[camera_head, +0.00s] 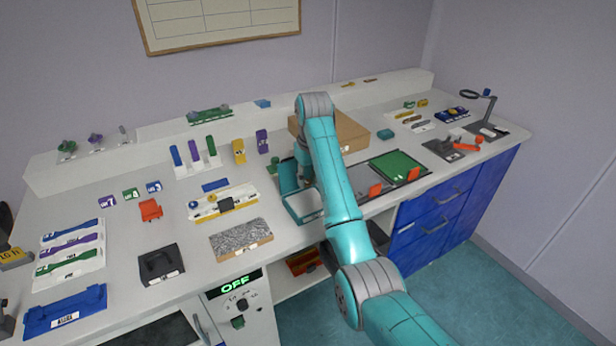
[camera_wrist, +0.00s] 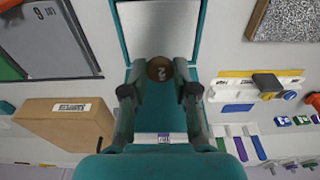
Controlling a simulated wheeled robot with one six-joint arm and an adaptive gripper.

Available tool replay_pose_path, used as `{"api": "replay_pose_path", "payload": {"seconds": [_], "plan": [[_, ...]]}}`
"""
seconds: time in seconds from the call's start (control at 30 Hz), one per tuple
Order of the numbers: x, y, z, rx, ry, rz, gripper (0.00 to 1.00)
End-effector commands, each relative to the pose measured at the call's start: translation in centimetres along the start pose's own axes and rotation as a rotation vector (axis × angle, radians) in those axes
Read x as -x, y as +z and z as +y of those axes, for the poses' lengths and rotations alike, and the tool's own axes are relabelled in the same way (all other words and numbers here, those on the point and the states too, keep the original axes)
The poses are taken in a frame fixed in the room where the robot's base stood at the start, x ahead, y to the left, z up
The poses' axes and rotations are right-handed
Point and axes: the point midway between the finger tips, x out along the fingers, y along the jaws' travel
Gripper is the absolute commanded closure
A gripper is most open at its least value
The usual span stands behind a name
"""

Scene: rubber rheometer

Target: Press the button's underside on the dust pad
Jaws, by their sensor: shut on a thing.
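My gripper (camera_wrist: 159,90) is shut on a round brown button (camera_wrist: 159,68) with a pale mark on its face. The button shows between the fingertips in the wrist view. It overlaps the near edge of a teal-framed tray (camera_wrist: 117,30) with a pale, smooth surface, which looks like the dust pad. Whether the button touches it cannot be told. In the head view the teal tray (camera_head: 305,203) lies at the bench's front edge, below my wrist. My arm hides the button and fingertips there.
A cardboard box (camera_head: 349,130) stands behind my arm. A grey-speckled slab (camera_head: 240,240) lies left of the tray, and a white fixture with yellow parts (camera_head: 224,202) lies behind the slab. A green mat (camera_head: 398,165) with orange clips lies to the right. The bench's front edge is close.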

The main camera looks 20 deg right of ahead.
Motion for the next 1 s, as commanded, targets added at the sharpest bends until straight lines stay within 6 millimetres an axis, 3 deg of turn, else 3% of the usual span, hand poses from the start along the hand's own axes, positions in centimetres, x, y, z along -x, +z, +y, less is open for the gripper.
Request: {"api": "replay_pose_path", "payload": {"seconds": [0.6,1.0], "plan": [[-4.7,0.7,0.0,0.0,-0.001,-0.004,0.99],[-5.5,0.8,0.0,0.0,-0.001,-0.003,0.99]]}}
